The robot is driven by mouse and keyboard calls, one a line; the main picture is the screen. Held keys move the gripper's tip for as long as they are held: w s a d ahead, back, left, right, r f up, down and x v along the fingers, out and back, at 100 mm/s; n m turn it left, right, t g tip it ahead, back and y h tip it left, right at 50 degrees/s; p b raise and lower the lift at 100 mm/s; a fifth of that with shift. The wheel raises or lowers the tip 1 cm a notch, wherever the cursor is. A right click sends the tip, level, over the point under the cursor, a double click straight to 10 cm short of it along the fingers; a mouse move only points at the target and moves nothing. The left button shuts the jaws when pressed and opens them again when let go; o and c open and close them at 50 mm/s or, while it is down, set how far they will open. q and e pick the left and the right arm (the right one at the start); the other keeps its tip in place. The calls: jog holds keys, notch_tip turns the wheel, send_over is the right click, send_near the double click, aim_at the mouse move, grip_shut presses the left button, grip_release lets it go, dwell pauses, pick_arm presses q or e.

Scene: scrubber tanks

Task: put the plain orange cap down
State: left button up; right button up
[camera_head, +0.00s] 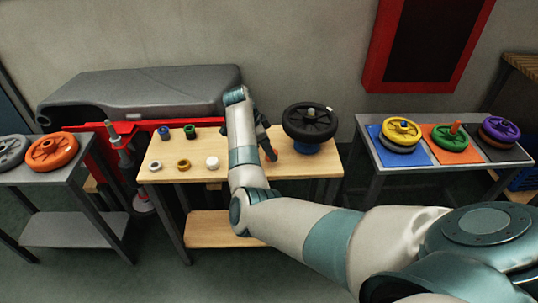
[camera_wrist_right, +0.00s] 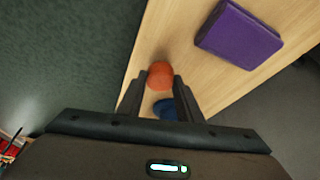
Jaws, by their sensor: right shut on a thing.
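My right gripper (camera_head: 270,152) reaches over the right half of the middle wooden table (camera_head: 225,155). In the right wrist view the plain orange cap (camera_wrist_right: 160,74) sits between the fingertips of my right gripper (camera_wrist_right: 160,82), which is shut on it. The cap looks smooth and rounded. The table top lies beneath it, and I cannot tell whether the cap touches the wood. In the head view I cannot make the cap out clearly. My left gripper is not in view.
A purple block (camera_wrist_right: 238,35) and a partly hidden blue thing (camera_wrist_right: 168,107) are near the gripper. A dark wheel (camera_head: 309,121) stands to its right on a blue base. Several small caps, one white (camera_head: 212,162), are at left. A side table (camera_head: 385,175) holds coloured wheels on mats.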

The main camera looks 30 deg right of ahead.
notch_tip(320, 180, down, 2)
jog(key=shift+f, duration=0.3)
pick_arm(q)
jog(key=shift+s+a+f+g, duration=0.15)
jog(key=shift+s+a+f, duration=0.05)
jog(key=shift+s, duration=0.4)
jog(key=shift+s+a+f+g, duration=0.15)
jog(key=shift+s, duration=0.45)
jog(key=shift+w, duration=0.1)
pick_arm(e)
jog(key=shift+f, duration=0.3)
jog(key=o, duration=1.1)
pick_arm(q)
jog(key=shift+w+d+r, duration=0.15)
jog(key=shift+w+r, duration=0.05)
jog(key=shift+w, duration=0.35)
pick_arm(e)
jog(key=shift+o, duration=0.2)
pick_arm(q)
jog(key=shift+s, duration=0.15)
pick_arm(e)
jog(key=shift+r, duration=0.2)
